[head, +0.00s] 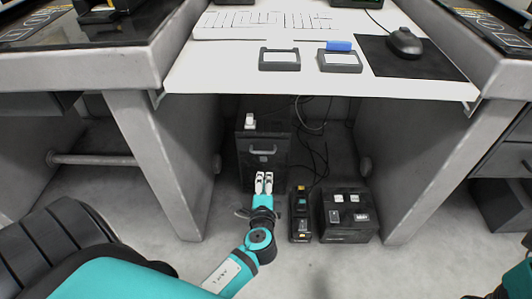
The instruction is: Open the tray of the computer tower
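The computer tower (247,178) is a dark box standing on the floor under the white desk. A light handle (262,151) shows on its upper front; I see no tray standing out from it. My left gripper (264,176) is in front of the tower, below the handle in the picture. Its two white fingers are close together, with nothing seen between them. I cannot tell whether the fingertips touch the tower. My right gripper is out of view; only a bit of my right arm shows at the lower right edge.
A small white object (250,121) sits on the tower. A narrow black unit (300,228) and a black box with white sockets (346,230) stand to its right, with cables behind. Desk legs (150,160) flank the space. The white desk top (230,75) overhangs it.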

